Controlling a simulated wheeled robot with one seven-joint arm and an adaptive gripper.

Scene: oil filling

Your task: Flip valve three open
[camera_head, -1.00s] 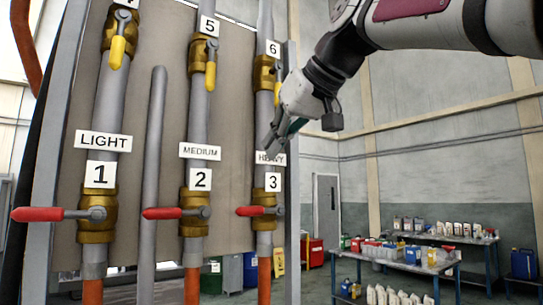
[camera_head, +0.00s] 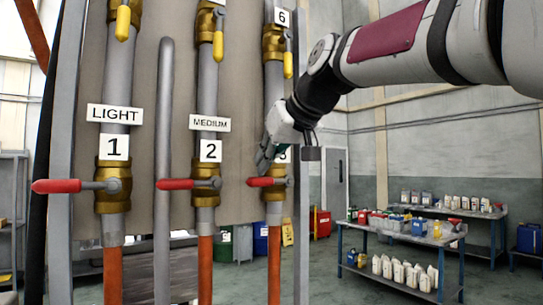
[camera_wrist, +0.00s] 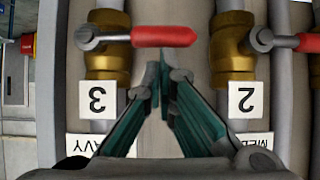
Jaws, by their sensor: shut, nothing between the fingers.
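Valve three (camera_head: 274,190) is a brass valve on the right pipe, with a red lever (camera_head: 262,182) lying sideways to the left across the pipe. In the wrist view, turned upside down, the valve three body (camera_wrist: 108,48) and its red lever (camera_wrist: 165,36) show clearly beside the number 3 label (camera_wrist: 97,99). My gripper (camera_head: 262,168) is shut and empty. Its fingertips (camera_wrist: 161,62) are close to the red lever's free end; I cannot tell whether they touch it. My gripper partly covers the number 3 label in the head view.
Valve two (camera_head: 205,184) and valve one (camera_head: 113,186) stand to the left, their red levers also sideways. Yellow-handled valves (camera_head: 274,42) are above. A grey upright post (camera_head: 302,200) stands just right of valve three. Tables with bottles (camera_head: 400,239) are far behind at right.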

